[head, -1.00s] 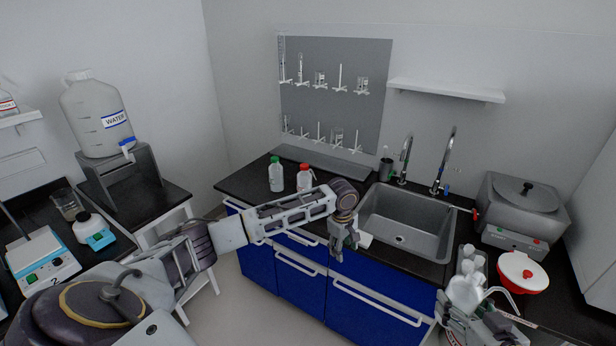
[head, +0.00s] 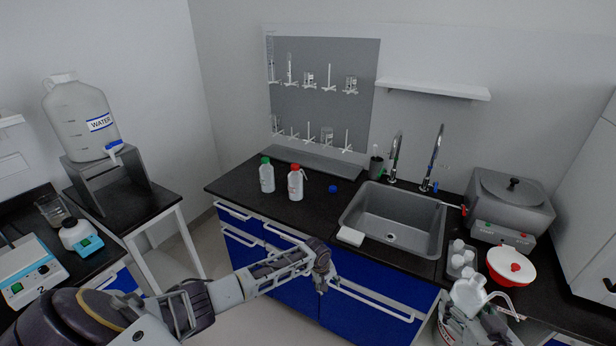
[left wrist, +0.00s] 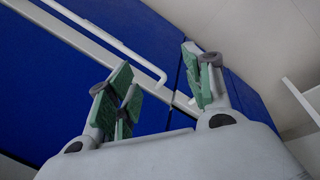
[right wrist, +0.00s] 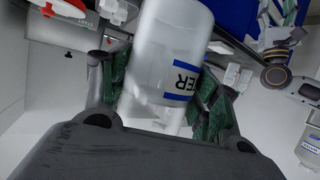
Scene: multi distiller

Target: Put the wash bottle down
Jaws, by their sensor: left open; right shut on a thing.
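The white wash bottle (head: 468,290), with a bent spout pointing right, is at the lower right of the head view. My right gripper (head: 474,318) is shut around its body, and the counter is behind it. In the right wrist view the bottle (right wrist: 165,65) sits between the green-padded fingers, its blue-edged label partly visible. Its base is hidden in the head view. My left gripper (head: 322,284) is empty in front of the blue cabinet. The left wrist view shows its fingers (left wrist: 162,95) spread apart beside a drawer handle.
The sink (head: 400,220) is to the left. Two bottles, green-capped (head: 267,178) and red-capped (head: 296,185), stand farther left.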

